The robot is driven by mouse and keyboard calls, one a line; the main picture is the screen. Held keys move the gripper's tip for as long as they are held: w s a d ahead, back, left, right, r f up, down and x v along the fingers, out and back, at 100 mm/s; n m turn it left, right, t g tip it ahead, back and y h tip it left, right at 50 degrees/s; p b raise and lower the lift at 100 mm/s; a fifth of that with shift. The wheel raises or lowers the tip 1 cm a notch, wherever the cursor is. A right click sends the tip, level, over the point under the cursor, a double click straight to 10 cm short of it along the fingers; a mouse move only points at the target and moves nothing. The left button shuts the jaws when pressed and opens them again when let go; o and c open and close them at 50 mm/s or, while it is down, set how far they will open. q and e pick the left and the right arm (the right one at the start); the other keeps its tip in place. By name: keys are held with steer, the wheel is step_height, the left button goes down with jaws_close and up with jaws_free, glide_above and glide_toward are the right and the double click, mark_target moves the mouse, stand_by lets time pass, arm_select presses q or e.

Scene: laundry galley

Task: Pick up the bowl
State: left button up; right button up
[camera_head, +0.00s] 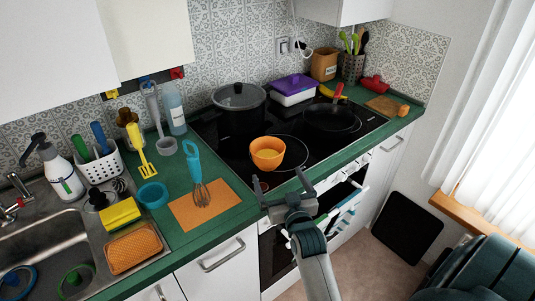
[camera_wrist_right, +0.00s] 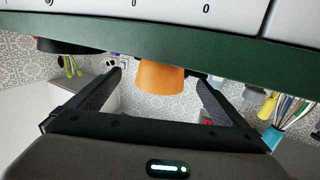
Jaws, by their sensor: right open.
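The orange bowl (camera_head: 267,160) sits upright on the black glass cooktop near its front left part, with a lighter orange inside. It also shows in the right wrist view (camera_wrist_right: 160,79), upside down and framed between the fingers, with its lower edge hidden behind the counter edge. My right gripper (camera_head: 281,187) is open and empty at the counter's front edge, in front of the bowl and apart from it. My left gripper is in neither view.
A lidded dark pot (camera_head: 238,108) stands behind the bowl and a black frying pan (camera_head: 332,118) to its right. A whisk (camera_head: 198,180) lies on an orange mat (camera_head: 212,214) to the left. The green counter edge (camera_head: 229,225) runs along the front.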

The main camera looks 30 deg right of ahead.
mark_target(272, 166)
steer(key=p+x, duration=0.1)
steer(key=x, duration=0.3)
steer(key=shift+w+d+r, duration=0.1)
steer(key=shift+w, duration=0.2)
steer(key=shift+w+d+f, duration=0.2)
steer(key=shift+w+d, duration=0.05)
steer(key=shift+w, duration=0.4)
steer(key=shift+w+r+p, duration=0.15)
steer(key=shift+w+p, duration=0.35)
steer(key=shift+w, duration=0.1)
steer(key=p+x, duration=0.1)
steer(key=x, duration=0.1)
steer(key=shift+w, duration=0.4)
steer(key=shift+w+d+f, duration=0.2)
steer(key=shift+w, duration=0.4)
